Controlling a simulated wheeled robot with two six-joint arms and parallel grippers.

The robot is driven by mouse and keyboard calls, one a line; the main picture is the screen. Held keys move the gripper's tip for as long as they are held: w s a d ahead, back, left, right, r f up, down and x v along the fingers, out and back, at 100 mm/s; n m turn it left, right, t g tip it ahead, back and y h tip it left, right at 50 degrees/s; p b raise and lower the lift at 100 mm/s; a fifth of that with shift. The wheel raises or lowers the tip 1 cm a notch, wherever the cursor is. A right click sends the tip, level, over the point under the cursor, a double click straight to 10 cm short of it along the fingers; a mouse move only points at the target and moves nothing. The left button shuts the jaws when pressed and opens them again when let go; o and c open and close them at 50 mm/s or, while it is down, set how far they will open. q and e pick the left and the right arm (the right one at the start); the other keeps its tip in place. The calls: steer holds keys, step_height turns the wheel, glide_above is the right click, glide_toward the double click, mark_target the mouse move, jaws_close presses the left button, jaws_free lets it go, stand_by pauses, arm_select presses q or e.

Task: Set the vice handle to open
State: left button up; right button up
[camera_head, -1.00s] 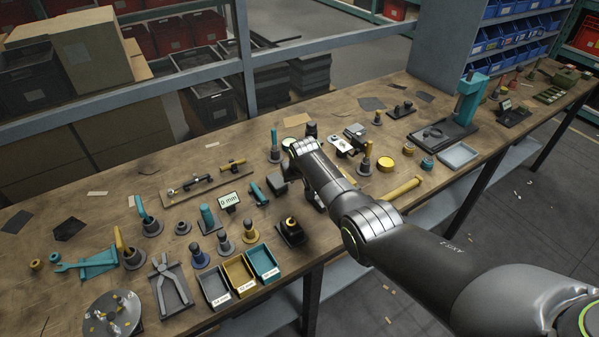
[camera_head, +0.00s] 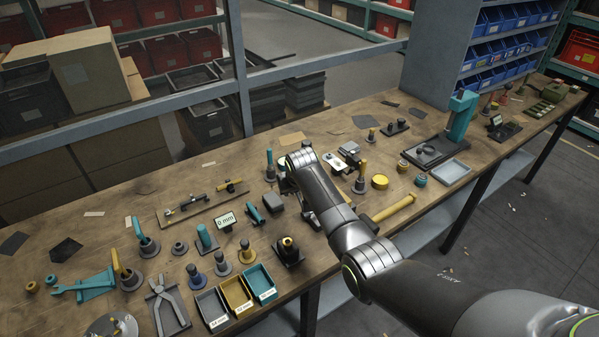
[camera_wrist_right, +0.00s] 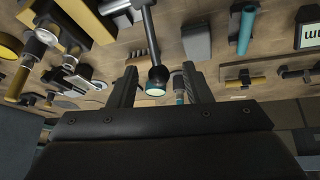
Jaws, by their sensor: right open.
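In the right wrist view, a grey metal body (camera_wrist_right: 125,5) at the top carries a thin rod that looks like the vice handle (camera_wrist_right: 150,38). The rod runs down to a dark round end with a pale, green-rimmed face. My right gripper (camera_wrist_right: 160,72) is open, with its fingers on either side of that round end; contact cannot be told. In the head view my forearm hides these fingers. My left gripper is not in view.
Upright pegs stand close by, including a yellow-topped one (camera_head: 361,177). A yellow bar (camera_head: 393,208) and a yellow disc (camera_head: 380,181) lie to the right. A display reading 0 mm (camera_head: 226,221) and small bins (camera_head: 238,293) are to the left.

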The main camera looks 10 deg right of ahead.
steer(key=v, duration=1.2)
steer(key=shift+s+b, duration=0.2)
steer(key=shift+b, duration=0.1)
steer(key=shift+a, duration=0.1)
steer(key=shift+c, duration=0.5)
